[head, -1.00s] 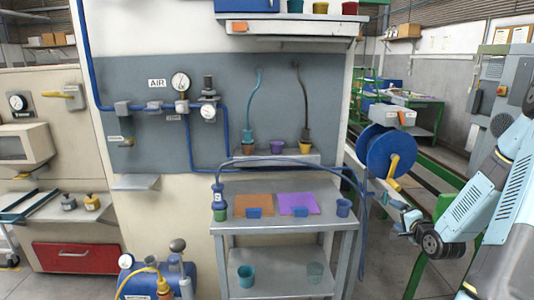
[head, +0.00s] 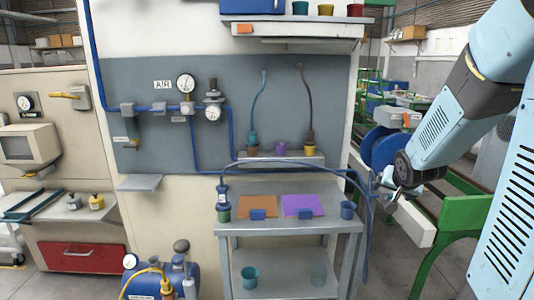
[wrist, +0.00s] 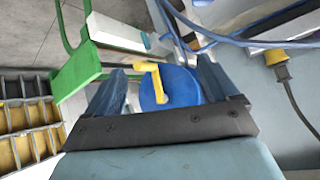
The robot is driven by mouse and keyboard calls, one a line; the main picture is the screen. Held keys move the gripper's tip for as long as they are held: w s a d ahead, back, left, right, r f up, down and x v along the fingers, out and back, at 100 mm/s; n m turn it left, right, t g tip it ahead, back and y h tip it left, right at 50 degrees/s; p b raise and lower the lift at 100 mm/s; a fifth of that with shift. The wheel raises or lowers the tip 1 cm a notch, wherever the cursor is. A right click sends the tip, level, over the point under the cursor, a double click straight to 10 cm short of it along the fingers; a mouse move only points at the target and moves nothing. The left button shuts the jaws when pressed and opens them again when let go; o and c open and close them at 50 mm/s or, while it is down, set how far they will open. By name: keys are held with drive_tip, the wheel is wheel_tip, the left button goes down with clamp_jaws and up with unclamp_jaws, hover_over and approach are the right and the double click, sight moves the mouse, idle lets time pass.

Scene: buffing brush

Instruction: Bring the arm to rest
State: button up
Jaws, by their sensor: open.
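My arm comes in from the right side of the head view, with its upper links high and bent down toward my gripper. My gripper (head: 380,183) is in front of the blue hose reel, to the right of the grey bench. In the wrist view my gripper (wrist: 162,80) is open, with its two blue-grey fingers spread and nothing held between them. The blue reel (wrist: 182,86) with its yellow crank (wrist: 154,80) shows beyond the gap between the fingers. In the head view the reel (head: 383,150) is partly hidden by my arm.
The grey bench (head: 290,228) carries an orange mat (head: 236,205), a purple mat (head: 303,205) and small cups. A blue hose (head: 290,162) arches over it toward the reel. A green frame (head: 463,214) stands at the right. Floor shows between the left cabinet and bench.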

drive_tip(key=s+a+r+n+g+y, duration=0.1)
drive_tip(key=s+a+r+n, duration=0.2)
drive_tip(key=s, duration=0.9)
drive_tip(key=s+a+r+n+g+y, duration=0.1)
drive_tip(key=s+a+r+n+g, duration=0.1)
drive_tip(key=s+a+r, duration=0.5)
drive_tip(key=s+a, duration=0.3)
drive_tip(key=s, duration=0.2)
drive_tip(key=shift+s+r+n, duration=0.2)
drive_tip(key=shift+s+n, duration=0.1)
drive_tip(key=shift+n, duration=0.1)
